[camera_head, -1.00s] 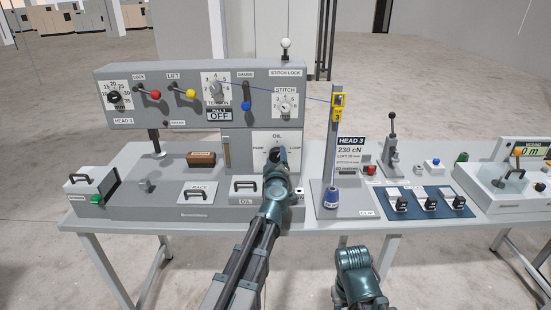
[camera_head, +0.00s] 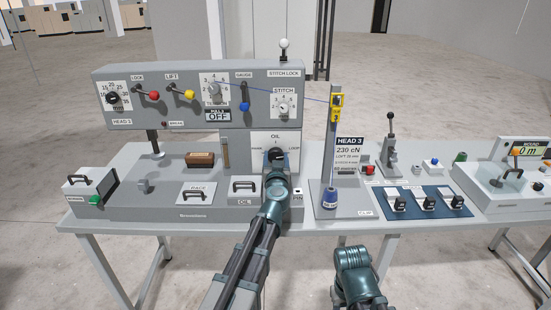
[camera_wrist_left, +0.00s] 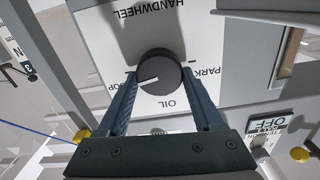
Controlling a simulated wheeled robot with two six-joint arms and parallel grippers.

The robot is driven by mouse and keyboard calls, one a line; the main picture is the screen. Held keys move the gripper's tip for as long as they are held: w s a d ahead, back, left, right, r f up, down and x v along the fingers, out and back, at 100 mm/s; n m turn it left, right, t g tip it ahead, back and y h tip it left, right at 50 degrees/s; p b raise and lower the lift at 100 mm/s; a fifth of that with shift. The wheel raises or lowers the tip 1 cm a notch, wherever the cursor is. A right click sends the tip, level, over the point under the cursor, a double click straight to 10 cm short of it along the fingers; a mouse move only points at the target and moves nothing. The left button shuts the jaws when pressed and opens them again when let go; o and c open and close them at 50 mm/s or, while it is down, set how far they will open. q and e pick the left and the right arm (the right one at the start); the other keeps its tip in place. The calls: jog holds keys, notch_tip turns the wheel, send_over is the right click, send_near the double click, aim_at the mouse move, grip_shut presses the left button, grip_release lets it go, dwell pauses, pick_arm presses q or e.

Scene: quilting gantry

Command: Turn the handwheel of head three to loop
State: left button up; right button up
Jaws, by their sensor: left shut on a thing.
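The handwheel is a dark round knob (camera_head: 276,153) on a white plate (camera_head: 289,138) on head three, marked PARK, OIL and LOOP. In the left wrist view, which is upside down, the knob (camera_wrist_left: 160,68) carries a white pointer line. The line points mostly toward LOOP, tilted slightly toward OIL. My left gripper (camera_head: 277,161) reaches the knob from the front. In the wrist view its two fingers (camera_wrist_left: 160,76) stand on either side of the knob, shut on it. The fingers partly cover the LOOP label.
An OIL drawer handle (camera_head: 244,185) is just left of my arm. A thread stand (camera_head: 334,130) with a blue cone (camera_head: 330,197) is close on the right.

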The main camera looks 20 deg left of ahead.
pick_arm(q)
jog(key=shift+d+m, duration=0.1)
jog(key=shift+m, duration=0.7)
jog(key=o, duration=1.4)
jog(key=shift+c, duration=0.2)
jog(key=shift+s, duration=0.15)
